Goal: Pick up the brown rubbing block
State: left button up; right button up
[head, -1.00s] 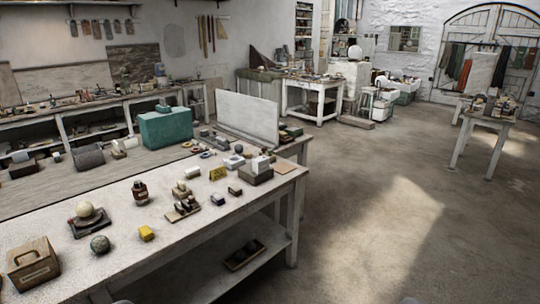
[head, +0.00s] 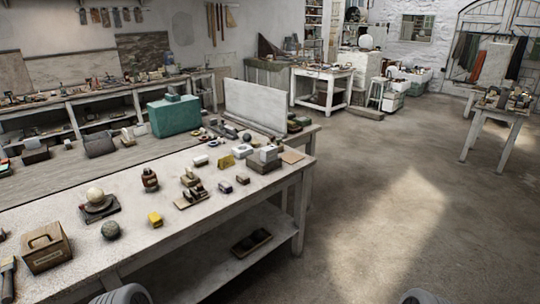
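Several small blocks lie on the near white table (head: 150,195), too small here to tell surely which one is the brown rubbing block. A dark brownish block (head: 242,179) lies near the table's right part, and a dark bluish block (head: 224,186) lies beside it. A yellow block (head: 155,219) lies near the front edge. A larger brown wooden box (head: 46,247) with a handle stands at the near left. Only rounded grey parts of my arms show at the bottom edge; neither gripper's fingers are in view.
A teal case (head: 174,116) stands behind. The floor (head: 390,210) to the right is clear.

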aim_at(241, 178)
jog(key=k, duration=0.5)
jog(key=z, duration=0.7)
jog(key=i, duration=1.1)
jog(key=z, duration=0.35)
jog(key=i, duration=1.95)
jog(key=u, duration=1.6)
jog(key=i, duration=1)
jog(key=u, duration=0.95)
